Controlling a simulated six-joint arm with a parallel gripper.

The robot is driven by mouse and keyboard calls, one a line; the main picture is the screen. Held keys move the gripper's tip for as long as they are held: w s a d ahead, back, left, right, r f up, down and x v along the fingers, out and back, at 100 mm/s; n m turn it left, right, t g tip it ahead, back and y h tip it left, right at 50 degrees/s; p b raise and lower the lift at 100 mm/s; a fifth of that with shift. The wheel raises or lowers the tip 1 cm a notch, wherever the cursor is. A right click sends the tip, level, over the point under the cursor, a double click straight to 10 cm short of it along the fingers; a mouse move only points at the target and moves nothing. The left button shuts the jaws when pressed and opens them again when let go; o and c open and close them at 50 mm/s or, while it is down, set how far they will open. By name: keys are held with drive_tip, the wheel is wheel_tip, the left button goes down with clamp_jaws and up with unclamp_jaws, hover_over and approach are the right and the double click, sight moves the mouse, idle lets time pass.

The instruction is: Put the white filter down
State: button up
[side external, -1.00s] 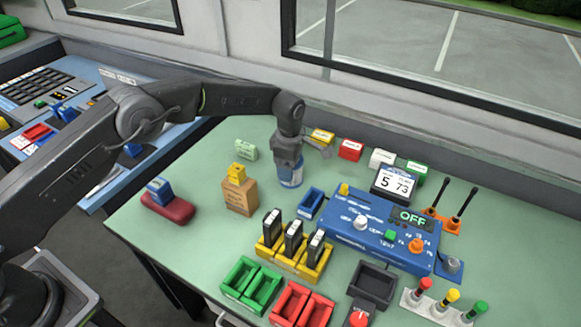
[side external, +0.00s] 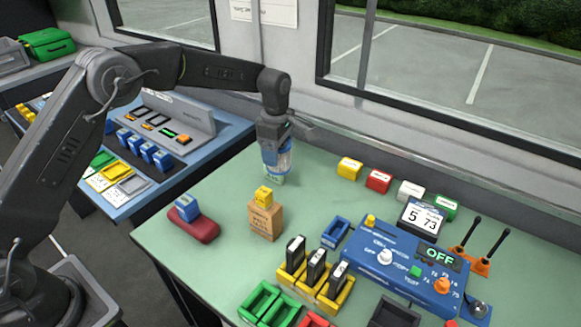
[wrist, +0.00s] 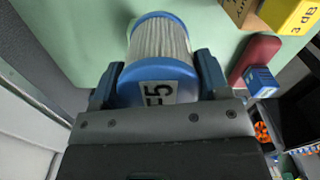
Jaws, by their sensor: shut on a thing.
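The white filter (wrist: 158,40) is a pleated white cylinder with blue end caps and a black-on-white label, clearest in the wrist view. My gripper (wrist: 158,85) is shut on it, one finger at each side of the near blue cap. In the side view the filter (side external: 277,158) hangs below my gripper (side external: 273,140) near the back of the green table. I cannot tell whether the filter touches the block or the table.
A cardboard box (side external: 265,221) with a yellow block (side external: 264,196) on top stands in front. A dark red pad (side external: 195,227) bears a blue block (side external: 187,208) at left. Coloured blocks line the back; a blue control box (side external: 400,262) is at right. Some table around the filter is bare.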

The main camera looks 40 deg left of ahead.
drive_tip(key=shift+s+a+r, duration=0.2)
drive_tip(key=shift+a+r, duration=0.05)
drive_tip(key=shift+a, duration=0.15)
drive_tip(key=shift+s+a+r, duration=0.15)
drive_tip(key=shift+s, duration=0.15)
drive_tip(key=s+a, duration=0.2)
drive_tip(key=s, duration=1.1)
drive_tip(key=s+a, duration=0.2)
drive_tip(key=s, duration=1)
drive_tip(key=shift+w+d+f, duration=0.15)
drive_tip(key=shift+d+f, duration=2.65)
drive_tip(key=shift+d, duration=0.15)
drive_tip(key=shift+w+d+f, duration=0.1)
drive_tip(key=shift+d+f, duration=2.65)
drive_tip(key=shift+d, duration=0.15)
drive_tip(key=shift+f, duration=0.1)
drive_tip(key=o, duration=0.9)
drive_tip(key=shift+o, duration=0.2)
